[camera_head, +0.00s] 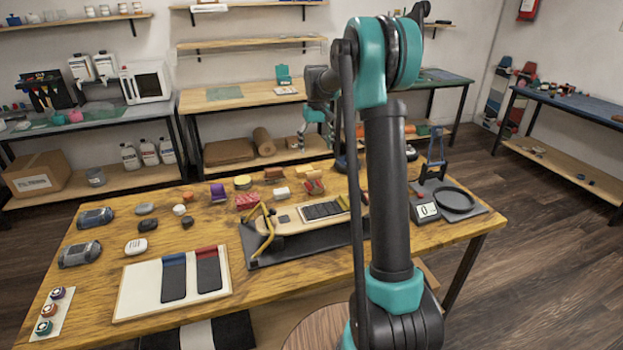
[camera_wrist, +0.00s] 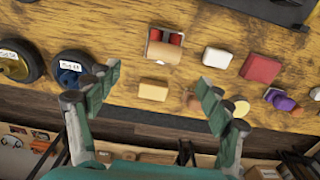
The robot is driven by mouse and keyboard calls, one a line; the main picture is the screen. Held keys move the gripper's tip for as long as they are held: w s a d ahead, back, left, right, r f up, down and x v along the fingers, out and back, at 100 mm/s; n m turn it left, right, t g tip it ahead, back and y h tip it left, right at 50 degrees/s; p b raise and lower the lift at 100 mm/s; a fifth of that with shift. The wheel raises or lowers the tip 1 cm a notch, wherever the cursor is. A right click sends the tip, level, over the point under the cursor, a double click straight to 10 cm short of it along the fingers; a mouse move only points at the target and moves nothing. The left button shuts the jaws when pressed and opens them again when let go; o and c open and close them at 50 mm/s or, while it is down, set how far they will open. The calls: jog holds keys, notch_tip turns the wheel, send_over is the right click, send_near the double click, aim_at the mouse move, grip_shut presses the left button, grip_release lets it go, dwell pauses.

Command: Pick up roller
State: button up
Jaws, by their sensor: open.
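In the wrist view, a tan cylinder with two red parts behind it (camera_wrist: 163,48) lies on the wooden table; it looks like the roller, though I cannot be sure. It also shows as a small tan and red item (camera_head: 315,185) in the head view. My gripper (camera_wrist: 158,80) is open, with its fingers spread wide and nothing between them. The fingers point toward the table, and the cylinder shows just beyond the fingertips. In the head view, my gripper is above the table's far edge, partly hidden by my arm.
A tan block (camera_wrist: 153,90) shows between the fingers. A white block (camera_wrist: 217,57), a red block (camera_wrist: 261,68) and a purple item (camera_wrist: 282,99) lie to the right. Black round items, one with a blue centre (camera_wrist: 72,71), are left. A skateboard deck (camera_head: 285,222) lies mid-table.

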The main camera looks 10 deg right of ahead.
send_near(314, 183)
jog(key=f, duration=0.5)
jog(key=shift+w+d, duration=0.3)
jog(key=shift+d, duration=0.05)
jog(key=shift+a+f, duration=0.2)
jog(key=shift+f, duration=1.15)
jog(key=shift+a+f, duration=0.2)
jog(key=shift+f, duration=1.15)
jog(key=c, duration=1.2)
